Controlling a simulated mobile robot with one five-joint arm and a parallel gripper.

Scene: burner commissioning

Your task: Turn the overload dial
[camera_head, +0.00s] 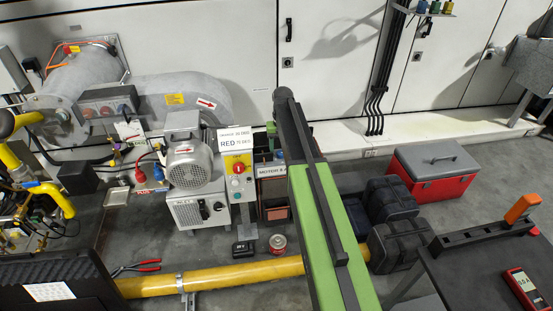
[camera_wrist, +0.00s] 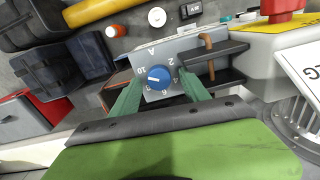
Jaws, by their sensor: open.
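The overload dial is a blue round knob (camera_wrist: 159,77) with a white mark toward the picture's left, near the 8 and 10. It sits on a grey plate with an A and numbers around the knob. In the wrist view, my gripper (camera_wrist: 160,82) has its green fingers apart, one on each side of the dial. I cannot tell whether they touch it.
A grey motor (camera_head: 187,160) and a yellow box with a red button (camera_head: 238,175) stand left of the arm. A yellow pipe (camera_head: 225,276), red can (camera_head: 278,243) and black cases (camera_head: 390,203) are below.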

